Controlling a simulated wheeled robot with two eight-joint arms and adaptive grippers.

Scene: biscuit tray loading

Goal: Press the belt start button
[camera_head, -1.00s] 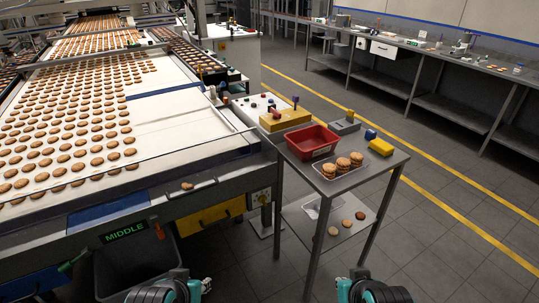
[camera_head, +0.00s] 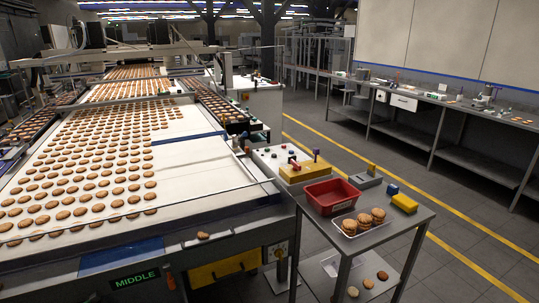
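A light control panel (camera_head: 264,155) stands beside the belt's right edge, with small dark and red knobs or buttons on it. In front of it is a yellow box (camera_head: 302,174) with a small red part (camera_head: 295,165) on top and a dark purple upright piece (camera_head: 316,155). Which of these is the belt start button is too small to tell. The conveyor belt (camera_head: 190,153) carries rows of round biscuits on its left side. Neither of my grippers is in view.
A grey side table (camera_head: 378,240) holds a red bin (camera_head: 331,196), a tray of stacked biscuits (camera_head: 345,231), a grey box (camera_head: 368,180) and a yellow block (camera_head: 404,203). Its lower shelf holds loose biscuits. Open floor with yellow lines lies to the right.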

